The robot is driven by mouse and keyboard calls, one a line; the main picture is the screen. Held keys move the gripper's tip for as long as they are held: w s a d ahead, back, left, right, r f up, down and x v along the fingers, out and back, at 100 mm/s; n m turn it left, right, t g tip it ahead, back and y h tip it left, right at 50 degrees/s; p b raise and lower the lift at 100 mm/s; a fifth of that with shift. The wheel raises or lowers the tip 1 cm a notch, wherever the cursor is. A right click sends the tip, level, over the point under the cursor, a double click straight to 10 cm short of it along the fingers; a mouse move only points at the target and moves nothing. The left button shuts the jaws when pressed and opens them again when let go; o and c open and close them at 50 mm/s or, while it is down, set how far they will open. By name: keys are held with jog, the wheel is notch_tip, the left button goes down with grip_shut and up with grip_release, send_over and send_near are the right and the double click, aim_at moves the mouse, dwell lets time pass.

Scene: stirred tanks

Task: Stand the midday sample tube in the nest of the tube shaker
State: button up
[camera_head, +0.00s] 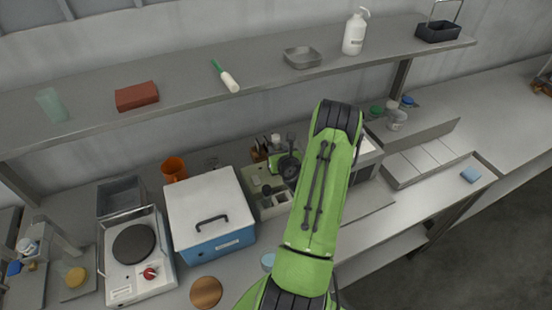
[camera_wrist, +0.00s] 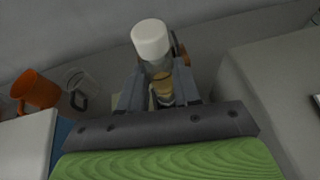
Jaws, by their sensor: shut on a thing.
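My gripper (camera_wrist: 160,92) is shut on a sample tube (camera_wrist: 161,72) with a white cap (camera_wrist: 150,38) and amber-brown contents. The tube stands roughly upright between the fingers, its lower end hidden by my gripper. I cannot read a label showing whether it is the midday one. In the head view, the white cap (camera_head: 276,139) shows by my gripper, above the back of a cream compartmented box (camera_head: 252,180). I cannot make out the tube shaker or its nest for certain; my arm covers part of the bench.
A blue box with a white lid (camera_head: 210,200) stands left of the cream box, with an orange mug (camera_head: 174,168) behind it. A hotplate (camera_head: 135,245) is farther left. A grey-sided box (camera_head: 365,165) stands right of my arm. A shelf (camera_head: 190,88) runs above the bench.

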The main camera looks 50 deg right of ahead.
jog(key=shift+f, duration=1.15)
jog(key=shift+f, duration=0.25)
jog(key=o, duration=1.1)
jog(key=shift+r, duration=0.1)
